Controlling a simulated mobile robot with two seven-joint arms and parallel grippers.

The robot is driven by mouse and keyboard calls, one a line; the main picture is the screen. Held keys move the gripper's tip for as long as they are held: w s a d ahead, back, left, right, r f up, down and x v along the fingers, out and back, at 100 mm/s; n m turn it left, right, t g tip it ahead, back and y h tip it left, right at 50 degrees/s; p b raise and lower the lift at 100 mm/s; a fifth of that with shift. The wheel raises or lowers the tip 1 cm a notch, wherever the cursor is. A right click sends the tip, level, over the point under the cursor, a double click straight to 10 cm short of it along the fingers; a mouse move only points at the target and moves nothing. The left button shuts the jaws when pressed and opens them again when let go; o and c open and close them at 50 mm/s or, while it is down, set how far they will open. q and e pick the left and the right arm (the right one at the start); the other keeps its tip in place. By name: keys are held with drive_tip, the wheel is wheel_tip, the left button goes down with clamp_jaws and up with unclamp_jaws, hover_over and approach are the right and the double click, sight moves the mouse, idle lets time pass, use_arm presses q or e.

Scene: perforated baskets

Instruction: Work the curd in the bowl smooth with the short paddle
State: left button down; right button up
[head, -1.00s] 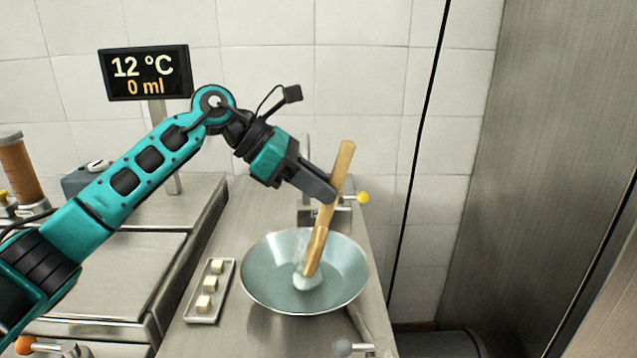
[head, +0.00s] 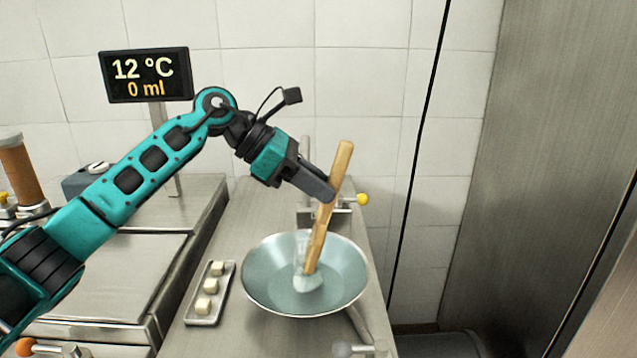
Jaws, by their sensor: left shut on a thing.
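A wide shallow metal bowl (head: 262,262) stands on the steel counter. The wooden paddle (head: 321,228) leans in it, tilted, its top to the upper right and its lower end inside the bowl. My left gripper (head: 326,192) is shut on the paddle's upper part, above the bowl's back rim. A small pale, whitish lump (head: 307,283) sits at the paddle's lower end; I cannot tell whether it is curd or the paddle's tip. A faint, translucent pale shape shows just left of the paddle. My right gripper is not in view.
A small tray (head: 206,313) with three pale cubes lies left of the bowl. A display (head: 147,74) reads 12 °C and 0 ml. A yellow-knobbed fitting (head: 362,199) is behind the bowl. A grey-knobbed one (head: 342,349) is in front.

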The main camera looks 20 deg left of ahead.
use_arm(q)
drive_tip(key=shift+s+d+f, duration=0.1)
drive_tip(key=shift+s, duration=0.4)
drive_tip(key=shift+w, duration=0.15)
drive_tip(key=shift+w+r+p, duration=0.25)
drive_tip(key=shift+w+p, duration=0.1)
drive_tip(key=shift+w, duration=0.35)
drive_tip(key=shift+s+d+f+b, duration=0.15)
drive_tip(key=shift+s+b, duration=0.25)
drive_tip(key=shift+s, duration=0.5)
drive_tip(key=shift+w+a, duration=0.2)
drive_tip(key=shift+w, duration=0.45)
drive_tip(key=shift+w+a+f, duration=0.1)
drive_tip(key=shift+w+f, duration=0.1)
drive_tip(key=shift+w, duration=0.05)
